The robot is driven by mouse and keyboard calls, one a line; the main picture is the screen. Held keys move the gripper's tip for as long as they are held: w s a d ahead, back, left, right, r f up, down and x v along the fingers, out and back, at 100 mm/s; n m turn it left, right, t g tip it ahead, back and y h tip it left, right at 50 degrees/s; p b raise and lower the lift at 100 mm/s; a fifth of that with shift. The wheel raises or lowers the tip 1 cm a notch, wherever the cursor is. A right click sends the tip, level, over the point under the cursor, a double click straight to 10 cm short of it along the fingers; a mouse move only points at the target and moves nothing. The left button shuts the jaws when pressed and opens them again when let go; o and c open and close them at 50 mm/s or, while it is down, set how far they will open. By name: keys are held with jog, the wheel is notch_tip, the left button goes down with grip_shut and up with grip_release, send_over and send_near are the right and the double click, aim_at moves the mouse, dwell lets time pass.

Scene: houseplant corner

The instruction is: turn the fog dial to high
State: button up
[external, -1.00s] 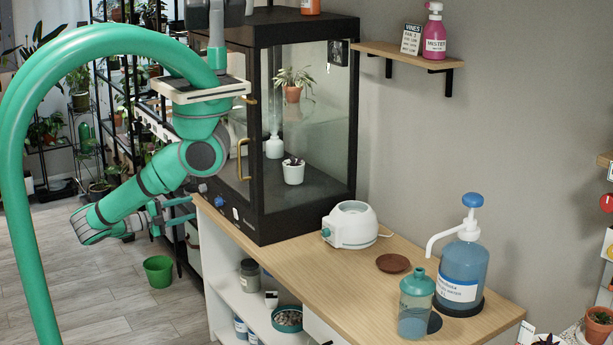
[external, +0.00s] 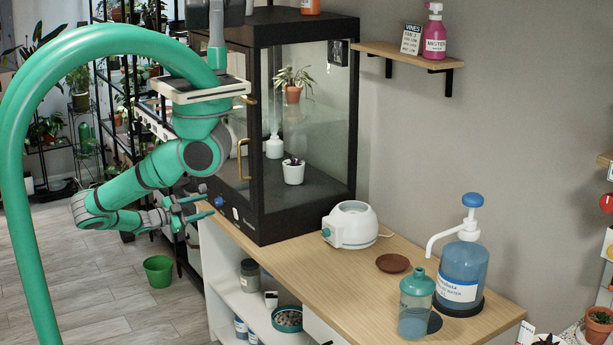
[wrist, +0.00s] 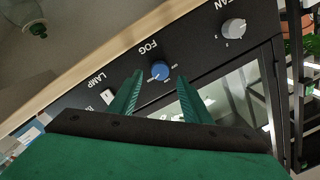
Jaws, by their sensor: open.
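The fog dial (wrist: 160,71) is a blue knob on the black front panel, under the upside-down label FOG in the wrist view. It also shows as a small blue spot on the cabinet base in the external view (external: 219,202). My gripper (wrist: 158,82) is open, its two green fingers pointing at the panel with the blue dial between their tips in the picture. I see no contact. In the external view my gripper (external: 210,206) is just left of the dial. The dial's pointer setting is too small to read.
A grey FAN knob (wrist: 233,27) and a white LAMP switch (wrist: 108,96) flank the dial on the panel. The glass cabinet (external: 300,130) stands on the wooden counter (external: 355,270). A white humidifier (external: 350,226) sits right of it. A green bucket (external: 158,269) is on the floor below.

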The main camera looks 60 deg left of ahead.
aim_at(216, 202)
jog(key=shift+w+a, duration=0.1)
jog(key=shift+w, duration=1.75)
jog(key=shift+c, duration=0.6)
jog(key=c, duration=0.9)
jog(key=shift+n, duration=0.7)
jog(key=o, duration=1)
jog(key=s, duration=1)
jog(key=shift+s+d+r, duration=0.1)
jog(key=shift+s+d, duration=0.2)
jog(key=shift+s, duration=0.1)
